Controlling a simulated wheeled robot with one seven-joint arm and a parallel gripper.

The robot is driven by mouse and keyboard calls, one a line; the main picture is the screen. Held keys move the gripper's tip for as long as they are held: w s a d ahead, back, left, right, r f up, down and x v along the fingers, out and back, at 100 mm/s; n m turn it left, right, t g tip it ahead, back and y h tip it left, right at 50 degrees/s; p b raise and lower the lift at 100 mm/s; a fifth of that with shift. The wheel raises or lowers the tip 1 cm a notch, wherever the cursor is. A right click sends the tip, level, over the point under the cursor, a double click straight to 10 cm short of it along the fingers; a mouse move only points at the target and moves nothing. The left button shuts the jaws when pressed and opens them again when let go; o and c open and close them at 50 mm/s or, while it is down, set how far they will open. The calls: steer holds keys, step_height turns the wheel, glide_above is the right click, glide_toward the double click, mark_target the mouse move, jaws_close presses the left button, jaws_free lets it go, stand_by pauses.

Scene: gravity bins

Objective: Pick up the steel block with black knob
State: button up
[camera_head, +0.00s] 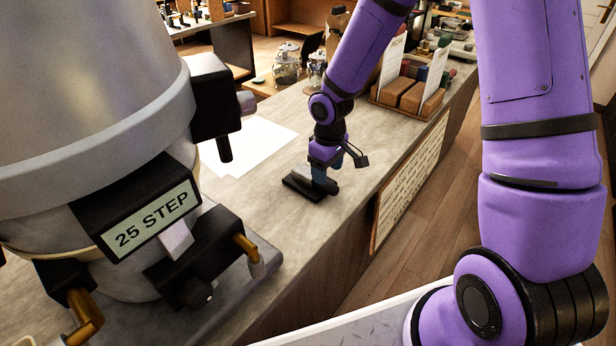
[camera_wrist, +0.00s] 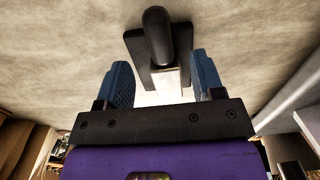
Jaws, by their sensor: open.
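The steel block with black knob shows in the wrist view as a rounded black knob (camera_wrist: 157,37) above a dark plate and a pale steel part (camera_wrist: 168,82). In the head view its dark, flat part (camera_head: 303,187) lies on the grey counter (camera_head: 262,190), and my wrist hides much of the rest. My gripper (camera_wrist: 163,80) is open, with one blue finger on each side of the pale part. Gaps show between the fingers and the block. In the head view my gripper (camera_head: 325,177) points down at the block, close above the counter.
A large grey machine labelled "25 STEP" (camera_head: 152,220) stands at the left. White paper sheets (camera_head: 245,147) lie behind the block. A wooden tray of brown blocks with cards (camera_head: 410,97) stands at the back right, and glass jars (camera_head: 286,68) behind. The counter's right edge is near the block.

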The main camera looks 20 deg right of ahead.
steer(key=shift+w+a+f, duration=0.1)
steer(key=shift+f, duration=1.3)
steer(key=shift+w+a+f, duration=0.1)
steer(key=shift+f, duration=1.25)
steer(key=shift+d, duration=0.1)
steer(key=shift+c, duration=0.4)
jaws_close()
